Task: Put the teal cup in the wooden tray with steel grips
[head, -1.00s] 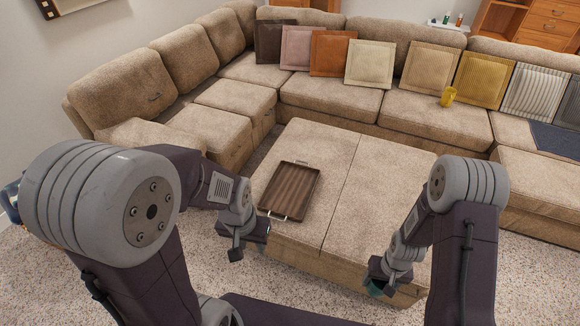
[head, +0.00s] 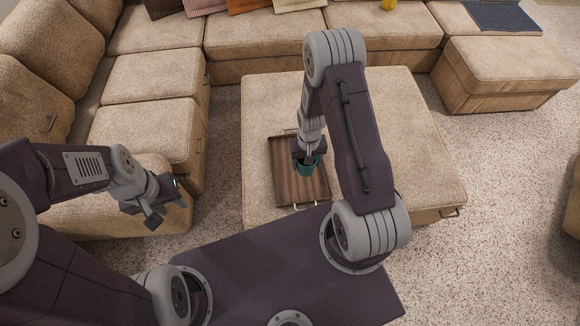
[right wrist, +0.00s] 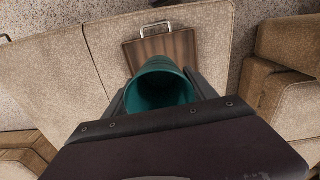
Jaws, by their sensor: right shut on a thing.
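The wooden tray (head: 287,188) with steel grips lies on the beige ottoman, in the middle of the head view. Its slatted base and one steel grip also show in the right wrist view (right wrist: 178,45). My right gripper (head: 308,160) is shut on the teal cup (head: 311,170) and holds it over the right part of the tray. The cup's open mouth shows between the fingers in the right wrist view (right wrist: 160,90). I cannot tell whether the cup touches the tray. My left gripper (head: 166,205) is empty, its fingers apart, off to the left of the ottoman.
The ottoman (head: 405,110) has bare room around the tray. The sectional sofa (head: 150,130) runs along the left and back, with cushions and a yellow cup (head: 389,4) at the top edge. Speckled carpet (head: 480,230) is open at right.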

